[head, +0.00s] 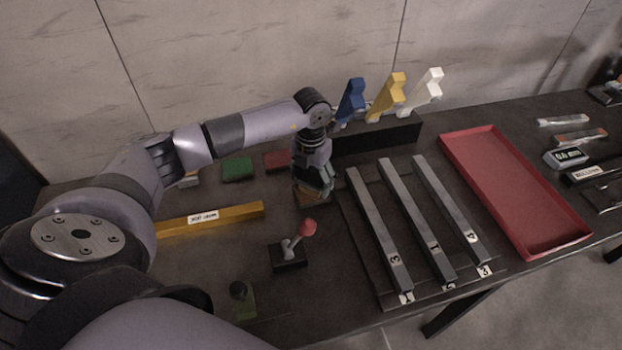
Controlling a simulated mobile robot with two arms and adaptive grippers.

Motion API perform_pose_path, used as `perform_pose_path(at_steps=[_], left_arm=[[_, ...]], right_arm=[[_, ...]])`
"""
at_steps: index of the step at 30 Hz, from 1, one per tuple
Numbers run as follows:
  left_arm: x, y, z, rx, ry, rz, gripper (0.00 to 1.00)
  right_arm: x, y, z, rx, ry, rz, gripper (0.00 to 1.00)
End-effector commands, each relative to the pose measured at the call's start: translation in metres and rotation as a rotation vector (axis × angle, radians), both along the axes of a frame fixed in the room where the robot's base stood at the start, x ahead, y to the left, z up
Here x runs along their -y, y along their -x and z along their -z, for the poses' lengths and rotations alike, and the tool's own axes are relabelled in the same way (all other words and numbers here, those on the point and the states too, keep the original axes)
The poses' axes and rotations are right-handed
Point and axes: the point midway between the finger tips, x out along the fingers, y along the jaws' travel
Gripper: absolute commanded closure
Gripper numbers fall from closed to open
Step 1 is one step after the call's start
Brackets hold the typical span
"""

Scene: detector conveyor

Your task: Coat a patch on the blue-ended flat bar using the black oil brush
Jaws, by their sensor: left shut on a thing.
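My left gripper (315,186) points down just left of the bar rack and is shut on a brownish block-like thing (308,198), mostly hidden by the fingers. Three grey flat bars lie side by side on the rack: one marked 3 (374,220), one marked 1 (414,218) and one marked 4 (446,208). I see no blue end on any of them. I cannot pick out a black oil brush for certain. A dark-knobbed green piece (243,300) stands at the front left. My right gripper is not in view.
A red tray (512,195) lies right of the bars. Blue (351,100), yellow (387,97) and white (425,92) shapes stand at a black block (380,139). Green (237,170) and red (277,160) pads lie behind.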

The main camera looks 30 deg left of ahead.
Motion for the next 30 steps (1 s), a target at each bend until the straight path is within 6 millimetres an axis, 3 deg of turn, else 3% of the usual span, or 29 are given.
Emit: perform_pose_path(at_steps=[16, 30], left_arm=[[0.000, 0.001, -0.001, -0.003, 0.000, 0.001, 0.53], [0.000, 0.000, -0.039, -0.001, 0.000, 0.001, 0.53]], right_arm=[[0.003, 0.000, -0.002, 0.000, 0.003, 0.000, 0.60], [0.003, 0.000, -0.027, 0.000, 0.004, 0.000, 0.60]])
